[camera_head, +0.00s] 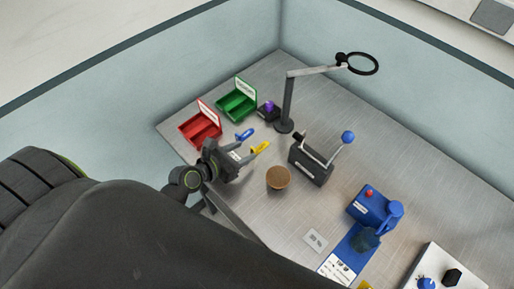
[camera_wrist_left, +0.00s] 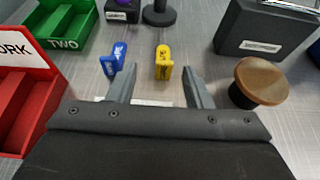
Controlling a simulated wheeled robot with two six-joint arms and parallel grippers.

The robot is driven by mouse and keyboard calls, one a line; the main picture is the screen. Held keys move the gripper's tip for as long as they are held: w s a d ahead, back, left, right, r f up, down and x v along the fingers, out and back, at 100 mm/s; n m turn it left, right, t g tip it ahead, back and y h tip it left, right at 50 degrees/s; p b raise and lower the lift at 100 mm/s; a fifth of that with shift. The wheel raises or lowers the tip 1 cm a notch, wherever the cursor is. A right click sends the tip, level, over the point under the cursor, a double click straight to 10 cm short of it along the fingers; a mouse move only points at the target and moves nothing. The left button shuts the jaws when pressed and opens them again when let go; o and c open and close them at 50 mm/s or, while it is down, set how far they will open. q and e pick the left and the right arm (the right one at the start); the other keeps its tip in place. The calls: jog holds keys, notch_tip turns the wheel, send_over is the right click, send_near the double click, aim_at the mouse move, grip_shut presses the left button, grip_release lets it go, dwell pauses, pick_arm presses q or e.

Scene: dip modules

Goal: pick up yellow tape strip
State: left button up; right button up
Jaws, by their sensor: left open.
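The yellow tape strip (camera_head: 260,147) lies on the metal bench, just beyond the fingertips of my left gripper (camera_head: 243,154). In the left wrist view the yellow strip (camera_wrist_left: 163,62) is a small block-like piece. It stands ahead of and roughly between the two fingers of my left gripper (camera_wrist_left: 158,84), which are apart with nothing held. A similar blue piece (camera_wrist_left: 114,60) lies to the left of the yellow one, outside the left finger; it also shows in the head view (camera_head: 244,135). My right gripper is not in view.
A round brown-topped item (camera_wrist_left: 262,82) stands right of the gripper. A dark box (camera_head: 310,164) with a lever is further right. Red (camera_head: 200,130) and green (camera_head: 238,105) labelled bins are at the left. A lamp base (camera_head: 284,126) stands behind.

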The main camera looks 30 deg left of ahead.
aim_at(252, 149)
pick_arm(q)
jog(key=shift+d+x, duration=0.15)
jog(key=shift+x, duration=1.55)
jog(key=shift+d+x, duration=0.15)
jog(key=shift+x, duration=1.5)
jog(key=shift+s+f, duration=0.15)
grip_shut()
